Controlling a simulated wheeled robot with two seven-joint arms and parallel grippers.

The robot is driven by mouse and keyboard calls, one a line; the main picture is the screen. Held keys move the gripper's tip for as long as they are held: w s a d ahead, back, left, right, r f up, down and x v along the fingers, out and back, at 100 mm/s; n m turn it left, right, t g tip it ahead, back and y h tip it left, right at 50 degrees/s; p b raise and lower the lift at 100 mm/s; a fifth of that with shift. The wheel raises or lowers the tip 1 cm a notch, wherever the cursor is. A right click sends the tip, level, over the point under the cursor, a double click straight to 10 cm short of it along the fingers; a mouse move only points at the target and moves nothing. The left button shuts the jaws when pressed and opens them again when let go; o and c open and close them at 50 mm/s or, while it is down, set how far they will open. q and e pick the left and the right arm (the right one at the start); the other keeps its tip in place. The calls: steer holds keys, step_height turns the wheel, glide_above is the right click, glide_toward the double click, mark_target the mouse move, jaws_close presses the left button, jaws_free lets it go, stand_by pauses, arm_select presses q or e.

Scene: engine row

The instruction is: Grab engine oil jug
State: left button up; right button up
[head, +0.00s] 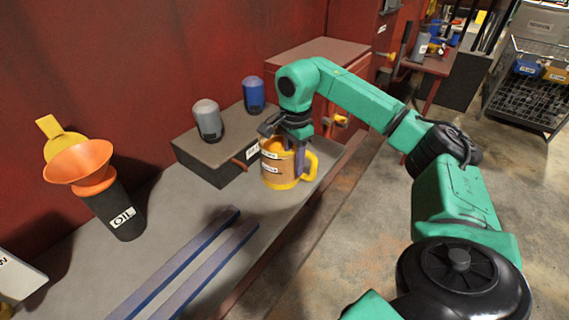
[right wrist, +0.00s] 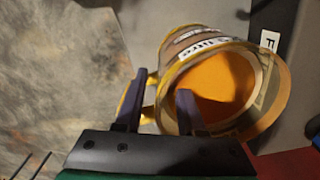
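The engine oil jug (head: 279,174) is an orange-yellow measuring jug with white labels and a yellow handle on its right side. It stands upright on the grey bench. My right gripper (head: 289,134) is above it, pointing down, with its fingers at the rim. In the right wrist view the jug (right wrist: 185,49) shows its open mouth and orange inside. There the fingers of my right gripper (right wrist: 160,106) are apart, one over the mouth and one outside by the handle, with the near wall between them. Whether they touch the wall is unclear. My left gripper is out of view.
A dark box (head: 207,160) behind the jug carries a grey bottle (head: 208,120) and a blue bottle (head: 254,95). An orange funnel (head: 79,163) tops a black OIL bottle (head: 122,214) at left. Blue-grey rails (head: 195,268) lie in front. The bench's front edge is close to the jug.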

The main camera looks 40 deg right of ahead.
step_height(320, 180, down, 2)
steer(key=shift+w, duration=0.1)
jaws_close()
steer(key=shift+r, duration=0.15)
stand_by(1.2)
